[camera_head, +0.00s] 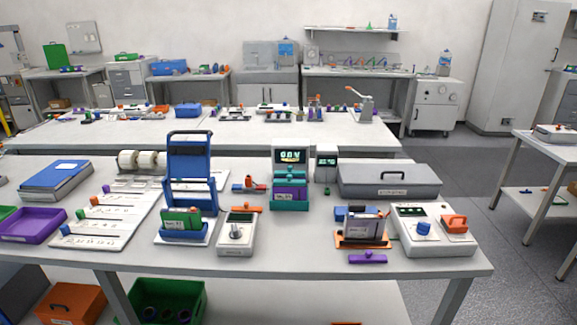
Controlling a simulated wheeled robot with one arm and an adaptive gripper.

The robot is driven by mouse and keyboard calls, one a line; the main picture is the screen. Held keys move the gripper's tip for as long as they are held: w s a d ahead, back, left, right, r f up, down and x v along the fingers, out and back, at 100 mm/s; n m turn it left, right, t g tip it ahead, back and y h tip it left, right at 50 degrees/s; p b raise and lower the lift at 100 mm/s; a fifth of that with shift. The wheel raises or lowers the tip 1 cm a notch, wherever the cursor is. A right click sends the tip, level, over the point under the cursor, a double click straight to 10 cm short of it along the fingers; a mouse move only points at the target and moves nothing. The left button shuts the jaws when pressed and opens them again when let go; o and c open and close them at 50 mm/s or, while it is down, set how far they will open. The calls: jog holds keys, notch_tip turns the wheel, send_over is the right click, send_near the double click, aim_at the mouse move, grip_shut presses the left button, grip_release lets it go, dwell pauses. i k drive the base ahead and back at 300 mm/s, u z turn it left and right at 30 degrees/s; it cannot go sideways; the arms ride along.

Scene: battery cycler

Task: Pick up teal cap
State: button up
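A teal piece that looks like the teal cap (291,181) sits on top of a purple block (290,194) in the teal-fronted upright unit with a lit display (291,157), near the middle of the front bench. The teal holder (290,206) is below the block. At this size I cannot tell exactly where the cap ends and the unit's teal parts begin. My gripper is not in view, and no part of my arm shows near the cap.
An orange cap-like bar (247,209) and a grey tester with a knob (236,237) stand left of the unit. A smaller display unit (326,164) and grey case (390,181) are right. A purple bar (368,258) lies near the front edge. Bench (290,246) before the unit is clear.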

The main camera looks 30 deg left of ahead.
aim_at(288, 182)
jog(key=u, duration=0.75)
jog(key=i, duration=1.05)
jog(key=u, duration=1.45)
jog(key=i, duration=0.35)
jog(key=u, duration=0.2)
